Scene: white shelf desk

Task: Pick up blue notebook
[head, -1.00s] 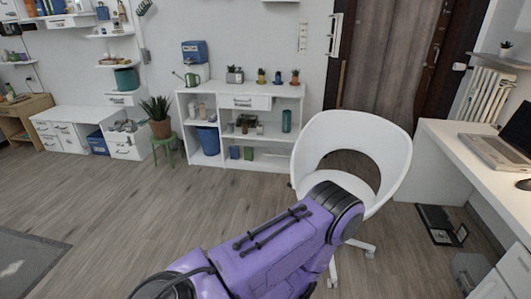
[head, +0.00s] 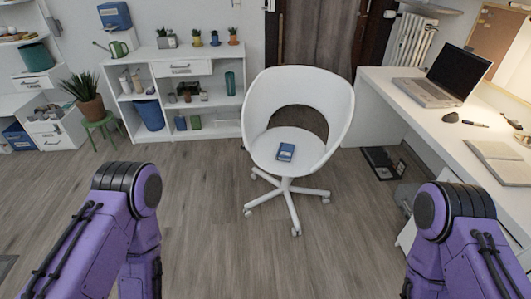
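A small blue notebook (head: 286,152) lies flat on the seat of the white swivel chair (head: 306,95), in the middle of the head view. Both of my purple arms show at the bottom left and bottom right, well short of the chair. Neither of my grippers is in the picture, so what they hold or how they stand is hidden.
A white desk (head: 420,122) with an open laptop (head: 440,82) and an open book (head: 503,160) stands at the right. A white shelf unit (head: 180,70) stands behind left, near a potted plant (head: 84,90). The wooden floor before the chair is clear.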

